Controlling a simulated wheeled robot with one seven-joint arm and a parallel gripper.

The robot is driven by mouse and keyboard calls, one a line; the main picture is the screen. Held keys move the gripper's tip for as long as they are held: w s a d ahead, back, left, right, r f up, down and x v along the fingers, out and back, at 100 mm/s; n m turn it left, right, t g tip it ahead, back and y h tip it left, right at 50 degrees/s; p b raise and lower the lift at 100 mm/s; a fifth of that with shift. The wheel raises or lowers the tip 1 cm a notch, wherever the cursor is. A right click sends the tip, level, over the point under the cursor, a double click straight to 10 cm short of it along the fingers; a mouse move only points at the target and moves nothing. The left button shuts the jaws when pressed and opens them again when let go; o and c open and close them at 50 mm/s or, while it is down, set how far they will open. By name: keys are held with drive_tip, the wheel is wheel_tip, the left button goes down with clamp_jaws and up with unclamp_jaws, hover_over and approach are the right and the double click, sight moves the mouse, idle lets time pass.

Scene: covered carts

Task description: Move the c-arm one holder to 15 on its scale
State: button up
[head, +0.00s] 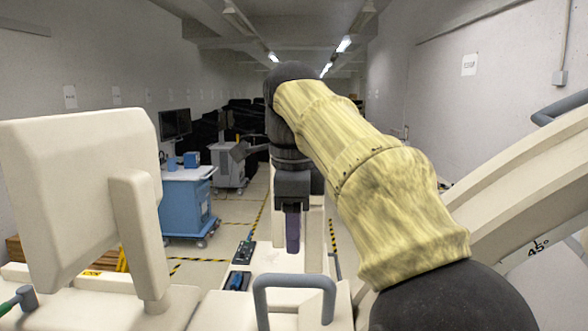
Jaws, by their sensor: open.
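A large cream c-arm stands close on the right, its curved arc (530,175) rising to the right edge. I cannot tell the holder apart from the rest, and no 15 mark can be read. My gripper (292,248) hangs pointing down at the middle, seen edge-on in front of a cream column (315,240). It is open, and I see nothing held. Contact with the column cannot be told.
A grey handle (295,281) stands low in front. A cream monitor (75,190) fills the left foreground. A blue cart (186,205) and a grey cart (228,165) stand farther back left. Pedals (240,270) lie left of the column. Striped floor between is partly clear.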

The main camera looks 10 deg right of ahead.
wheel_tip(320, 180, up, 9)
drive_tip(key=p, duration=0.5)
drive_tip(key=shift+s, duration=0.45)
drive_tip(key=shift+a+r, duration=0.1)
idle(1.0)
